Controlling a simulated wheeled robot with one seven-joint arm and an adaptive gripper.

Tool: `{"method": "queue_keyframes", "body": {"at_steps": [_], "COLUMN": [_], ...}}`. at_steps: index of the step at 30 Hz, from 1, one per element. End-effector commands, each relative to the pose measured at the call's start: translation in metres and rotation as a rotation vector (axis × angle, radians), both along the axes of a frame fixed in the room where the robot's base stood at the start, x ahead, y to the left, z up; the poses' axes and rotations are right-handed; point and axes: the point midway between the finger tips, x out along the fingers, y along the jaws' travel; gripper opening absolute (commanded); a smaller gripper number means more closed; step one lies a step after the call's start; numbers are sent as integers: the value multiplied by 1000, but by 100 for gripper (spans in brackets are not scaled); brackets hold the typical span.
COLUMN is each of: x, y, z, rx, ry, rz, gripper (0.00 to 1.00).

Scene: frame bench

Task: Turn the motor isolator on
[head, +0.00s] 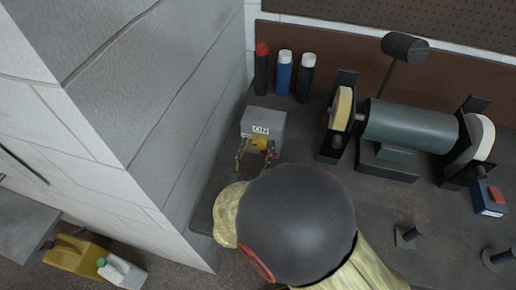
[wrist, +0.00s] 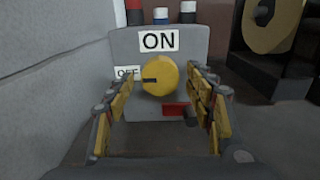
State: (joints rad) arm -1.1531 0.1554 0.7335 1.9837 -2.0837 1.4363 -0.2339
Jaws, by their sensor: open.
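The motor isolator (head: 272,119) is a grey box on the bench with a yellow round knob (wrist: 160,75) on its front. In the wrist view the knob's black mark points left, toward the OFF label (wrist: 127,72). The ON label (wrist: 159,40) is above the knob. My gripper (wrist: 162,84) is open, its yellow-padded fingers apart on the left and right of the knob. I cannot tell whether either finger touches it. In the head view my gripper (head: 256,153) is at the box's front, and my arm hides the bench nearer to me.
A red tab (wrist: 177,109) shows below the knob. Several spray cans (head: 284,74) stand behind the box. A bench grinder (head: 410,127) stands to the right. A block wall (head: 170,90) is close on the left.

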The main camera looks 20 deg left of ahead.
Motion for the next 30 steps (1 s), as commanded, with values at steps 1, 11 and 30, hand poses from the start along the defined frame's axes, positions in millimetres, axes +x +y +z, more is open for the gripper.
{"method": "queue_keyframes", "body": {"at_steps": [1, 11, 30], "x": [2, 3, 3], "y": [0, 0, 0], "z": [0, 0, 0], "rx": [0, 0, 0], "ry": [0, 0, 0], "rz": [-1, 0, 0], "gripper": [54, 51, 14]}}
